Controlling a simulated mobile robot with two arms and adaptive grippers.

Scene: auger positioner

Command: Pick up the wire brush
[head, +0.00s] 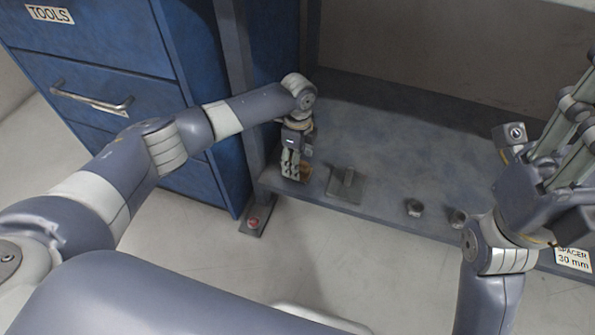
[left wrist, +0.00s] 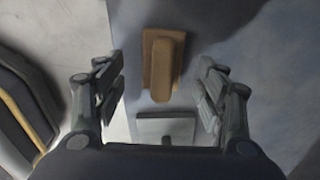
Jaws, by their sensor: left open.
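The wire brush (left wrist: 162,66) looks like a tan-brown block with a raised grip along its top, lying on the grey shelf; no bristles show. In the head view only a small brown part of it (head: 305,173) shows beside my left gripper (head: 291,170), which hides the rest. My left gripper points down over the shelf's near left corner, open and empty. In the left wrist view the brush lies between and beyond its two spread fingers, and no contact shows. My right gripper (head: 570,125) is raised at the right edge, partly cut off.
A grey plate with an upright handle (head: 346,186) lies just right of the brush. Two small metal nuts (head: 414,208) sit farther right near the shelf edge, by a spacer label (head: 573,259). A blue tool cabinet (head: 95,80) and a post (head: 236,85) stand at left.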

